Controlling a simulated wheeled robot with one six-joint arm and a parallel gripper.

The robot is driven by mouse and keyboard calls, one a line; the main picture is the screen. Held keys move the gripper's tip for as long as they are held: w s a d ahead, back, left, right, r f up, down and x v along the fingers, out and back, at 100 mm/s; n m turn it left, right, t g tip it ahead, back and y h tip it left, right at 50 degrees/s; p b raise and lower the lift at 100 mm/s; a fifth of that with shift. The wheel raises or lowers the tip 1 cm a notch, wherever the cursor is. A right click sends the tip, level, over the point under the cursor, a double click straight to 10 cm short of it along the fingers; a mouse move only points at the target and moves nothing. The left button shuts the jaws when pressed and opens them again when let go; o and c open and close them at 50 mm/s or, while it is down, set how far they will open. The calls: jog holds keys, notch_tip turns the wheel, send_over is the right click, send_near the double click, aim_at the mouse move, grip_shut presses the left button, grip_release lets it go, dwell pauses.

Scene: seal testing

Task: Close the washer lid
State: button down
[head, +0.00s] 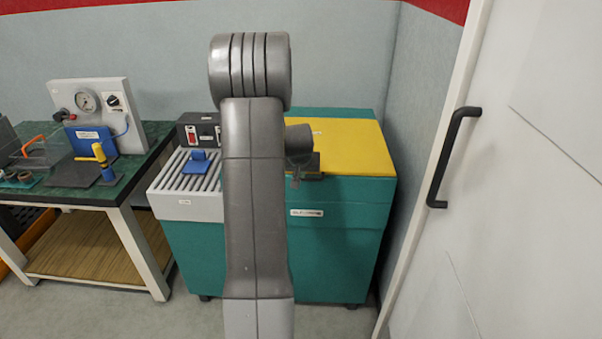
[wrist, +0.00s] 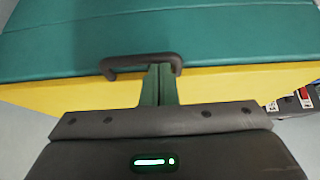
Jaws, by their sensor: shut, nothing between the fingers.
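The washer is a teal cabinet (head: 345,235) with a yellow lid (head: 345,145) on top. In the head view the lid looks flat and level along the cabinet top, but my arm hides its left part. In the wrist view the yellow lid (wrist: 75,88) borders a teal surface (wrist: 200,35), with a dark bar handle (wrist: 122,63) at that border. My gripper (wrist: 160,68) is shut and empty. Its green fingertips overlap the handle's right part in the picture; I cannot tell whether they touch it. In the head view my arm mostly hides the gripper.
A slatted grey worktop (head: 180,205) with a blue piece (head: 200,160) and a black switch box (head: 195,130) adjoins the washer's left. A bench (head: 130,190) with a gauge panel (head: 95,110) stands further left. A white door with a black handle (head: 450,155) is close on the right.

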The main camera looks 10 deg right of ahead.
jog(key=shift+s+a+f, duration=0.1)
jog(key=shift+s+f, duration=0.2)
jog(key=shift+f, duration=0.3)
jog(key=shift+s+f, duration=0.1)
jog(key=shift+f, duration=0.05)
jog(key=r+p, duration=0.1)
jog(key=r, duration=0.2)
jog(key=w+r+p, duration=0.1)
jog(key=r, duration=0.2)
jog(key=shift+w, duration=0.2)
jog(key=b+v, duration=0.1)
jog(key=v, duration=0.8)
jog(key=shift+s+b, duration=0.3)
jog(key=x, duration=1.1)
jog(key=shift+s+f, duration=0.2)
jog(key=shift+f, duration=0.4)
jog(key=shift+s+f, duration=0.15)
jog(key=shift+f, duration=0.2)
